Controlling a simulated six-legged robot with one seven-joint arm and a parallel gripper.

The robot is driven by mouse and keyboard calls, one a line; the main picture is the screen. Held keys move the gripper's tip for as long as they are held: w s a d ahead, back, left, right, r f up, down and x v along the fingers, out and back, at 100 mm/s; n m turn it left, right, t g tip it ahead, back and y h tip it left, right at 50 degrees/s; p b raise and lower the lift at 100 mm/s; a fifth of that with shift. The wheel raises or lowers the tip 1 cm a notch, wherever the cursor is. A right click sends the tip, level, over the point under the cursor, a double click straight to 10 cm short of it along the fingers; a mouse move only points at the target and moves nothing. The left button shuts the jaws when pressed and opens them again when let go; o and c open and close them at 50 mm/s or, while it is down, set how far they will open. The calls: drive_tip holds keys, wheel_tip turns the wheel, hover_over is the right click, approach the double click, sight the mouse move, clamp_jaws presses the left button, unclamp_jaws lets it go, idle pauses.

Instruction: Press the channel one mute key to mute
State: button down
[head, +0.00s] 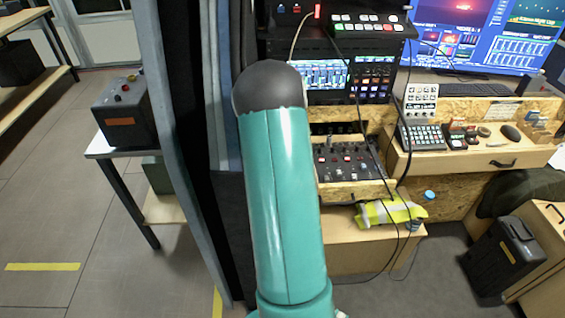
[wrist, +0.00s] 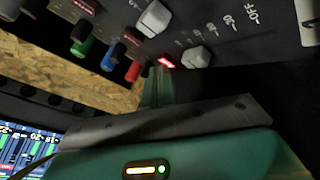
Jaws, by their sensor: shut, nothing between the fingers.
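The mixer panel (head: 345,165) sits on a wooden shelf under the rack in the head view. In the wrist view its dark face (wrist: 235,45) fills the top. A small red-lit key (wrist: 166,62) shows beside a grey fader cap (wrist: 197,57); a second fader cap (wrist: 152,18) is further up. I cannot read the key's label or tell its channel. My gripper (wrist: 160,80) is shut and empty, its green fingertips just below the lit key in the picture. I cannot tell whether they touch it. In the head view my arm hides the gripper.
Red, green and blue knobs (wrist: 107,55) line the panel's left side in the wrist view. Dark cables hang before the mixer in the head view. A yellow vest (head: 390,211) lies below it. A dark curtain (head: 180,120) stands left of my arm.

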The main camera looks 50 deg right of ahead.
drive_tip(key=shift+r, duration=0.7)
wheel_tip(320, 180, up, 5)
drive_tip(key=shift+r, duration=0.1)
idle(0.4)
drive_tip(key=shift+s, duration=0.1)
